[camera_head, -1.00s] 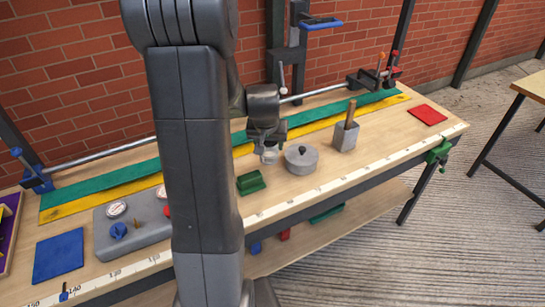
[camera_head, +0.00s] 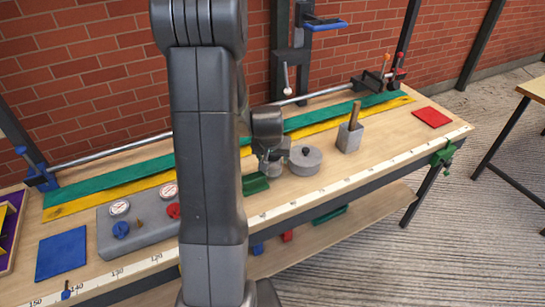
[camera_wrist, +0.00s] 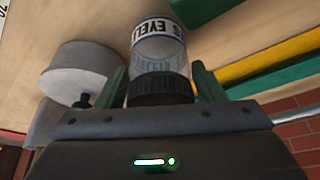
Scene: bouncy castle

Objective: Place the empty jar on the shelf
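The jar (camera_wrist: 158,50) is clear glass with a black lid and a label reading roughly "EYEL…". Its inside looks empty in the wrist view. My gripper (camera_head: 268,152) is shut on the jar at its lid, with a green finger on each side. In the head view the jar (camera_head: 271,168) hangs below the gripper, close over the workbench, between the green block and the grey round pot. I cannot tell whether its base touches the bench top. The wooden lower shelf (camera_head: 365,215) shows under the bench.
The grey pot (camera_head: 305,160) stands just right of the jar. The green block (camera_head: 255,183) lies just left and in front. A grey holder (camera_head: 349,138) with a wooden handle stands further right. Blue, red and green things lie on the lower shelf. My arm hides the middle bench.

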